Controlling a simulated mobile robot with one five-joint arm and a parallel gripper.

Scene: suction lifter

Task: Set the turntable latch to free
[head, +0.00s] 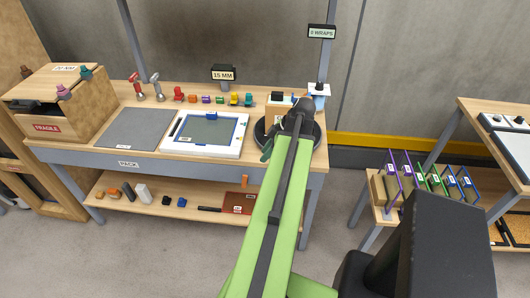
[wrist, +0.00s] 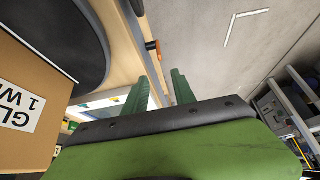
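The turntable (head: 317,137) is a dark disc at the right end of the bench, partly hidden behind my arm. Its edge also shows at the upper left of the wrist view (wrist: 65,45). A cardboard box (wrist: 30,105) with a white label is beside the disc in that view. A small orange-ended part (wrist: 152,45) sits at the bench edge, apparently the latch; I cannot tell its setting. An orange piece also shows below the bench's front edge in the head view (head: 245,181). My gripper (wrist: 160,85) has its green fingers apart, with nothing between them.
The bench holds a fragile-marked crate (head: 45,117), a grey mat (head: 136,128), a white tray (head: 170,146) and a row of small coloured items. A lower shelf (head: 150,203) carries loose objects. A rack of coloured dividers (head: 420,190) stands at the right.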

